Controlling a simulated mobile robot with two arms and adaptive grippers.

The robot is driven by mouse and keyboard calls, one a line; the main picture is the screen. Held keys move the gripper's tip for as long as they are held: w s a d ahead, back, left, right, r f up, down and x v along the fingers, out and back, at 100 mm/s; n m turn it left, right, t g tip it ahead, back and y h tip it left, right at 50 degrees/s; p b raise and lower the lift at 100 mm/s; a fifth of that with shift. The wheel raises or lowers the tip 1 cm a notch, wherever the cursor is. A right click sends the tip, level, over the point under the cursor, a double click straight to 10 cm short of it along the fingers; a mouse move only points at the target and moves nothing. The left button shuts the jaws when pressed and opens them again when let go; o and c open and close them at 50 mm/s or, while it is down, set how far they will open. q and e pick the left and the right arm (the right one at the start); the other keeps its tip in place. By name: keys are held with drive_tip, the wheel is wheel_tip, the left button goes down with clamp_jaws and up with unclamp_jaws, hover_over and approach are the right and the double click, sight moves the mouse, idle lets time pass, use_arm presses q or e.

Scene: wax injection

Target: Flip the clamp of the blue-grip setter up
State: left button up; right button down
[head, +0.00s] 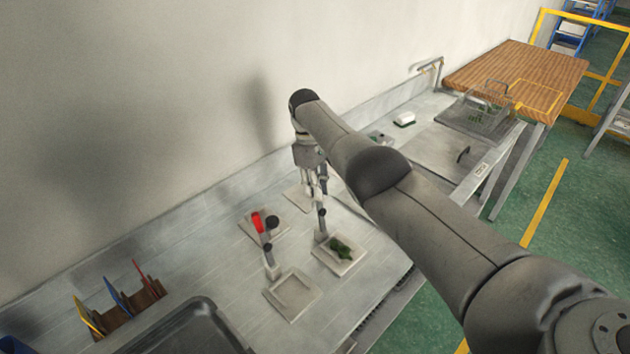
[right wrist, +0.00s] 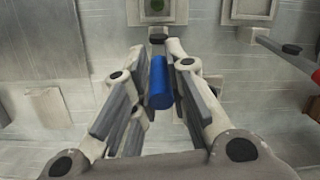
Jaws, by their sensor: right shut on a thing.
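The blue-grip setter's blue handle (right wrist: 160,88) is between the two fingers of my right gripper (right wrist: 159,60) in the right wrist view. The fingers are shut on it. In the head view my right gripper (head: 316,182) is above a pale square plate (head: 350,267) with a dark green piece (head: 340,248) on it. A thin metal post (head: 321,222) stands at that plate's edge below the gripper. The blue grip is hidden by the gripper in this view, and the clamp's exact angle cannot be told. My left gripper is out of view.
A setter with a red grip (head: 258,222) stands close by on the left, beside an empty square plate (head: 292,294). A rack with coloured tools (head: 120,310) and a dark tray (head: 190,335) are at the lower left. The wall is close behind.

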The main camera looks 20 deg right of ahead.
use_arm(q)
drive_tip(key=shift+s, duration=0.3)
use_arm(e)
drive_tip(key=shift+a, duration=0.1)
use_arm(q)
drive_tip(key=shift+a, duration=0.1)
use_arm(e)
drive_tip(key=c, duration=1.7)
unclamp_jaws()
drive_tip(key=shift+w+f, duration=0.1)
drive_tip(key=shift+o, duration=1.3)
drive_tip(key=shift+w, duration=0.1)
drive_tip(key=shift+o, duration=0.3)
drive_tip(key=shift+w+f, duration=0.1)
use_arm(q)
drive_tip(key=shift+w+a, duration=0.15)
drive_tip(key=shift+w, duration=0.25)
use_arm(e)
wheel_tip(320, 180, up, 10)
drive_tip(key=shift+r, duration=0.1)
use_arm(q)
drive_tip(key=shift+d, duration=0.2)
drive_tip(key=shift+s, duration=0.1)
